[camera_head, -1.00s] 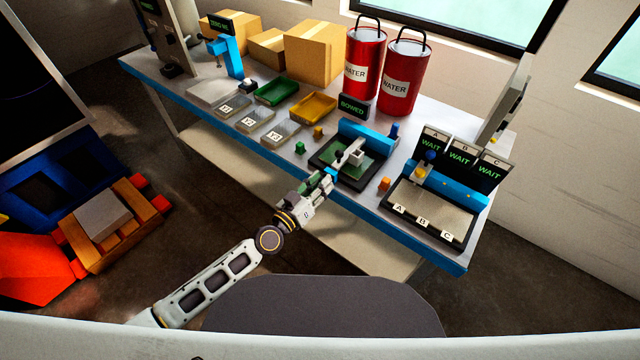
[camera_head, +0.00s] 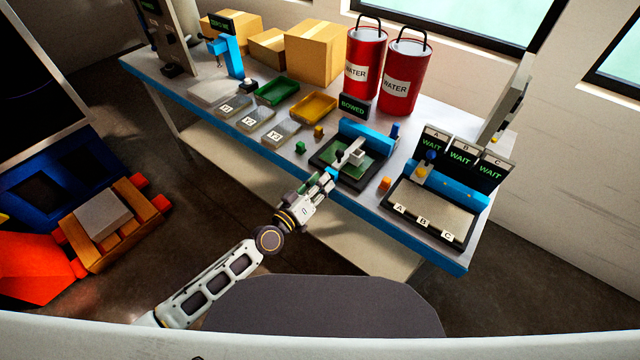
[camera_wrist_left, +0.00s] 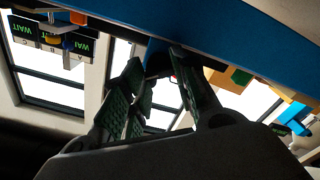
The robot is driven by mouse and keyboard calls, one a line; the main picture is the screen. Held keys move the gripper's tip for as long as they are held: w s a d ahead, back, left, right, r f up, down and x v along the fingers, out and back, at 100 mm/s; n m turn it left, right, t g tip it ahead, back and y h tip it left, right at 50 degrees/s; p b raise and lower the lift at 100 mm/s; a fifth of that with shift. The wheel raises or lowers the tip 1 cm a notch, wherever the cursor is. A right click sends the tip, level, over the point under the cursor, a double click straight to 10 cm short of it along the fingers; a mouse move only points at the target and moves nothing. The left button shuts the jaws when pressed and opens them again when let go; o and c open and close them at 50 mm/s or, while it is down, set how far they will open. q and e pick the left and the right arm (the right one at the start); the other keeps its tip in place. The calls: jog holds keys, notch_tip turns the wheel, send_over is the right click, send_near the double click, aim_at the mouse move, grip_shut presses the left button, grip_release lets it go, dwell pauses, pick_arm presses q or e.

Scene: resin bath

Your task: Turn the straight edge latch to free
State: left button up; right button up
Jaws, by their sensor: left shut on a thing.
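The dark fixture (camera_head: 317,163) with a green board (camera_head: 372,168) stands at the table's front edge, below a sign reading BOWED (camera_head: 354,106). A small blue latch (camera_head: 331,172) sits at the fixture's front left edge. My left gripper (camera_head: 328,181) reaches it from the front and is shut on it; the fingers partly cover it. In the left wrist view, the green-padded fingers (camera_wrist_left: 158,85) stand either side of a dark blue piece (camera_wrist_left: 156,57) under the table edge. The latch's exact angle is hard to tell. My right gripper is not in view.
A grey and white clamp part (camera_head: 352,152) stands over the board. An orange block (camera_head: 385,184) lies right of the fixture. A tray marked A, B, C (camera_head: 433,222) with WAIT signs (camera_head: 461,155) is further right. Red water buckets (camera_head: 403,75) stand behind.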

pick_arm(q)
jog(key=o, duration=1)
jog(key=shift+o, duration=0.2)
jog(key=shift+s+a, duration=0.15)
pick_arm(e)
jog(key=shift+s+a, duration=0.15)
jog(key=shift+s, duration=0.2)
pick_arm(q)
jog(key=v, duration=1.1)
jog(key=shift+s+a, duration=0.15)
jog(key=shift+s, duration=0.1)
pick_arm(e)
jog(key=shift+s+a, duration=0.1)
pick_arm(q)
jog(key=shift+c, duration=0.3)
